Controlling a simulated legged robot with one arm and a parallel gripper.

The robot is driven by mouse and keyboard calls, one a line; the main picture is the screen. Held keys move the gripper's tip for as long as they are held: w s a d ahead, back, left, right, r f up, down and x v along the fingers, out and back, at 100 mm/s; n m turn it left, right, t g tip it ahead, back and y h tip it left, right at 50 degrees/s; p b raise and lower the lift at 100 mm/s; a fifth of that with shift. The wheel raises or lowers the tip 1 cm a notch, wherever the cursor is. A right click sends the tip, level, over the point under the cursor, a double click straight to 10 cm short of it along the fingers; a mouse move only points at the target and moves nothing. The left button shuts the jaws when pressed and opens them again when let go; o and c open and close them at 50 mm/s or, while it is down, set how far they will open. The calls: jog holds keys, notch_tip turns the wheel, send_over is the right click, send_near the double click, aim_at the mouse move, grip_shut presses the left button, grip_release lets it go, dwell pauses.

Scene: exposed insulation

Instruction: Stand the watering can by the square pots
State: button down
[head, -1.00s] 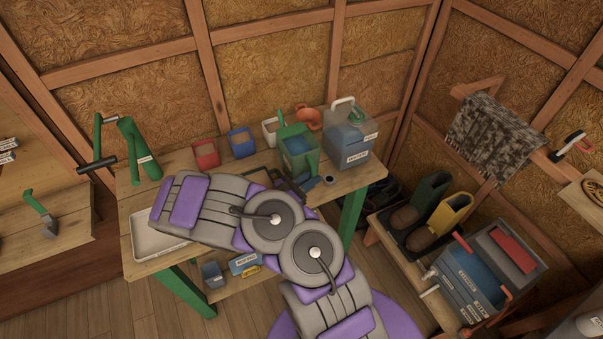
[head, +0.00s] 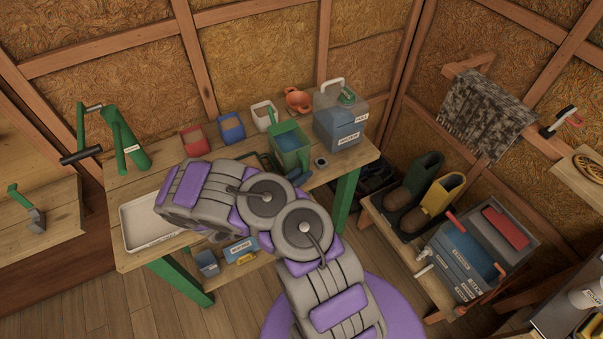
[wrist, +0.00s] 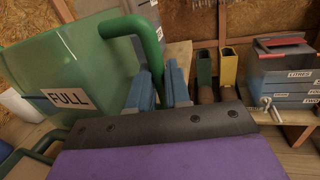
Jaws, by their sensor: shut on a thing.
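The green see-through watering can (head: 288,150) is at the right part of the bench in the head view, in front of the white pot. In the wrist view its body (wrist: 70,68) fills the left, with a FULL label. My gripper (wrist: 161,82) has its blue fingers shut on the can's green tube handle. In the head view my gripper is mostly hidden behind my arm. The square pots, red (head: 193,139), blue (head: 231,127) and white (head: 263,115), stand in a row along the back of the bench. I cannot tell whether the can's base touches the bench.
A white tray (head: 150,222) and a green tool (head: 129,146) are at the left.

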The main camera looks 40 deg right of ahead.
jog(key=c, duration=1.1)
grip_release()
jog(key=shift+o, duration=0.2)
jog(key=shift+r, duration=0.1)
jog(key=a+p, duration=0.3)
jog(key=a, duration=0.9)
jog(key=s+d+r+m+g+y, duration=0.25)
jog(key=s+r+m+g, duration=0.2)
jog(key=r+m, duration=0.4)
jog(key=s+d+r+m+g+y, duration=0.1)
jog(key=s+r+m+g+y, duration=0.4)
jog(key=r, duration=0.7)
jog(key=s+a+r+m+t+y, duration=0.2)
jog(key=s+a+y, duration=0.3)
jog(key=s+a, duration=0.3)
jog(key=s+a+r+m+t+y, duration=0.2)
jog(key=s+a+r+t+y, duration=0.3)
jog(key=a, duration=0.5)
jog(key=s, duration=0.2)
jog(key=shift+s+r+y, duration=0.25)
jog(key=shift+s+y, duration=0.1)
jog(key=shift+s, duration=0.05)
